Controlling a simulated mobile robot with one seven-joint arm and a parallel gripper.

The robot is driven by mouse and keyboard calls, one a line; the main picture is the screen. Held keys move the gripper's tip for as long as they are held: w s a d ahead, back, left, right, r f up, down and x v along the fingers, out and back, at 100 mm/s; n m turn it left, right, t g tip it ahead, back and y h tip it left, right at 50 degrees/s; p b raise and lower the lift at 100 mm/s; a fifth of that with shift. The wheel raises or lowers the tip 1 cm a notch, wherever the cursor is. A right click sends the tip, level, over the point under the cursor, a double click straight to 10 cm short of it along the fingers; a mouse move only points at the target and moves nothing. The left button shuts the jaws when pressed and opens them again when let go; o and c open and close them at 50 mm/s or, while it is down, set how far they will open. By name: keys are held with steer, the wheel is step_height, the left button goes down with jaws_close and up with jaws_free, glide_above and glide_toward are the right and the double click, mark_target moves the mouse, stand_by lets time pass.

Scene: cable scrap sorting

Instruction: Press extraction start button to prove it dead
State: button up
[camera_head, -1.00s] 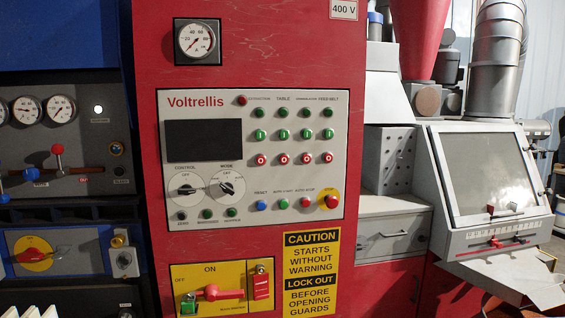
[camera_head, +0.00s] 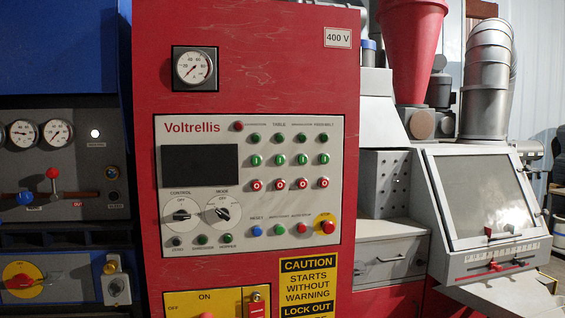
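The red cabinet carries a light grey Voltrellis control panel (camera_head: 190,160). Several columns of controls stand at its upper right, under small labels that are hard to read; the leftmost appears to read extraction. In that column are a dark green lamp (camera_head: 254,138), a green start button (camera_head: 255,160) with a white mark, and a red stop button (camera_head: 255,185). The panel's display screen (camera_head: 200,166) is dark. My gripper is not in view, and nothing covers the buttons.
A red mushroom button (camera_head: 328,227) on a yellow ring sits at lower right of the panel. Below are a yellow isolator plate (camera_head: 180,305), cut off by the frame, and a caution sign (camera_head: 308,280). A grey machine (camera_head: 480,200) stands at right, a blue one (camera_head: 60,60) at left.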

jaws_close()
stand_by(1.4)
